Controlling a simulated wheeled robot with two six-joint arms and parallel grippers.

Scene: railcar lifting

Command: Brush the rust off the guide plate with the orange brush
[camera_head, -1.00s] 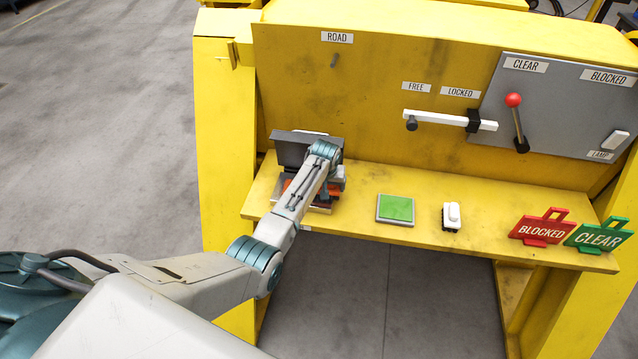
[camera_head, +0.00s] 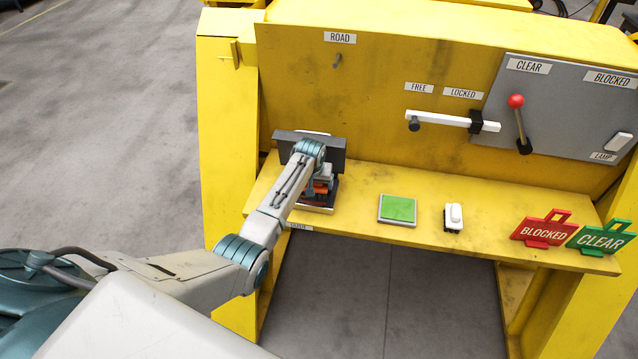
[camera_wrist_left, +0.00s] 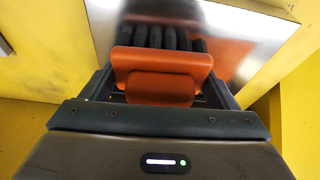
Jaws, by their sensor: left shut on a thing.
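My left gripper (camera_head: 321,178) is over the left end of the yellow shelf, pointing down. It is shut on the orange brush (camera_wrist_left: 162,78), whose orange handle lies between the fingers in the left wrist view. The dark bristles point away from the gripper, onto or just above the shiny guide plate (camera_wrist_left: 240,42); I cannot tell whether they touch. In the head view the orange of the brush (camera_head: 319,189) shows only in part, and a pale edge of the plate (camera_head: 318,209) shows below it. A dark brownish patch shows behind the bristles; whether it is rust or reflection is unclear. My right gripper is out of view.
On the yellow shelf (camera_head: 365,188) stand a green pad (camera_head: 398,208), a small white device (camera_head: 453,216), a red BLOCKED sign (camera_head: 543,230) and a green CLEAR sign (camera_head: 601,237). A white bar (camera_head: 440,119) and a red-knobbed lever (camera_head: 518,122) are on the upright panel.

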